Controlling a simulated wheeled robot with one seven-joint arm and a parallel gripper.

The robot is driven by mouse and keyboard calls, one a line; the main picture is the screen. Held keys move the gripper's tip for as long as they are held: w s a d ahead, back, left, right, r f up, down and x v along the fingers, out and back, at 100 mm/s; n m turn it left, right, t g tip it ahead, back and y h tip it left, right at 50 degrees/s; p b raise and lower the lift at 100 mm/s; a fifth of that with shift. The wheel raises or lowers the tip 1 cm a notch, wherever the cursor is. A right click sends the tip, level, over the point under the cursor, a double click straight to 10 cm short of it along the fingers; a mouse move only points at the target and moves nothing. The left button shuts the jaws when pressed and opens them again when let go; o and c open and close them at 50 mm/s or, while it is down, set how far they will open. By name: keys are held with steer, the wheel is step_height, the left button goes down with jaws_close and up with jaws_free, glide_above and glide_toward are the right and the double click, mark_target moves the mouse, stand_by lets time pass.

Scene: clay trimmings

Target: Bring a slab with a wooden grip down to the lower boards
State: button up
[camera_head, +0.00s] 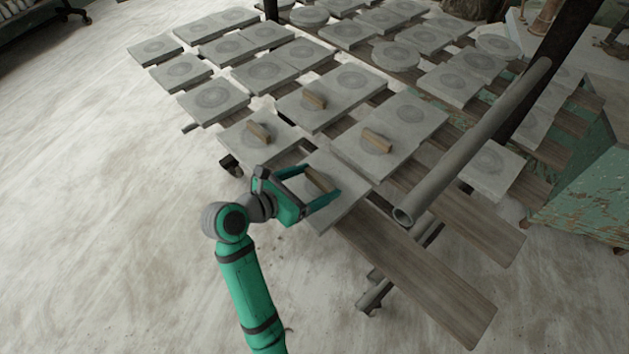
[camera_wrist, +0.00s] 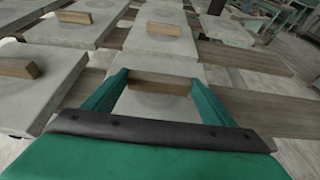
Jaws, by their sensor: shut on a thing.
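My gripper (camera_head: 322,190) is shut on the wooden grip (camera_head: 319,179) of a grey square slab (camera_head: 342,207) at the near end of the rack. In the wrist view the green fingers stand at either end of the wooden grip (camera_wrist: 158,83), with the slab (camera_wrist: 150,106) beneath. The slab looks level; whether it touches the boards is hard to tell. Other slabs with wooden grips lie close by: a left slab (camera_head: 240,133), a right slab (camera_head: 351,151) and one farther back (camera_head: 295,114). Two bare wooden boards, a nearer board (camera_head: 420,272) and a farther board (camera_head: 465,223), extend to the lower right.
A grey pipe (camera_head: 470,145) slants above the boards, right of my gripper. Many more slabs cover the boards behind. A worn green cabinet (camera_head: 585,180) stands at the right. A caster (camera_head: 231,165) shows under the rack; the floor (camera_head: 120,220) at left is clear.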

steer(key=shift+f, duration=0.25)
stand_by(0.7)
steer(key=o, duration=1.9)
steer(key=shift+o, duration=0.2)
steer(key=shift+f, duration=0.1)
steer(key=v, duration=1.1)
steer(key=shift+d, duration=0.15)
